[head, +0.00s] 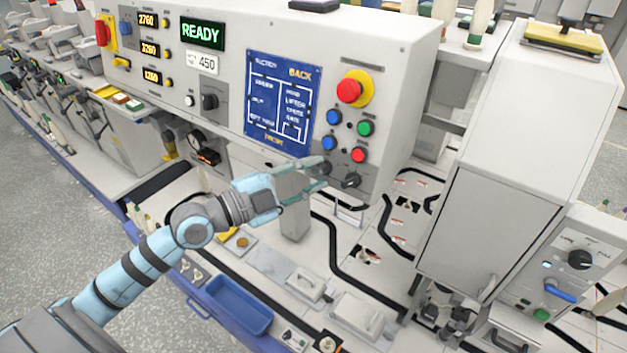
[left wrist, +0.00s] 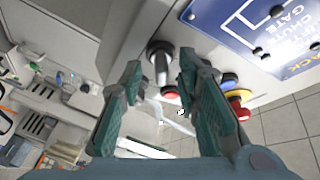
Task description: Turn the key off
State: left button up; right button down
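The control panel (head: 400,80) has two dark rotary switches low on its face. The left one (head: 326,167) is partly hidden by my gripper; the right one (head: 351,181) is clear. My left gripper (head: 325,176) is at these switches with its fingers spread. In the left wrist view a dark round switch with a pale metal key-like stem (left wrist: 161,65) shows between the two teal fingertips. Gaps show on both sides of the stem, so the gripper is open and not clamped on it. My right gripper is in neither view.
Above the switches are blue, green and red buttons (head: 358,155) and a red emergency stop (head: 349,90) on yellow. A blue display (head: 283,100) lies to their left. A blue tray (head: 230,303) and a track deck are below. A tall white cabinet (head: 500,225) stands right.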

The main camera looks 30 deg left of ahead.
pick_arm(q)
jog(key=shift+w+d+r, duration=0.1)
jog(key=shift+w+d, duration=0.15)
jog(key=shift+w, duration=0.05)
grip_shut()
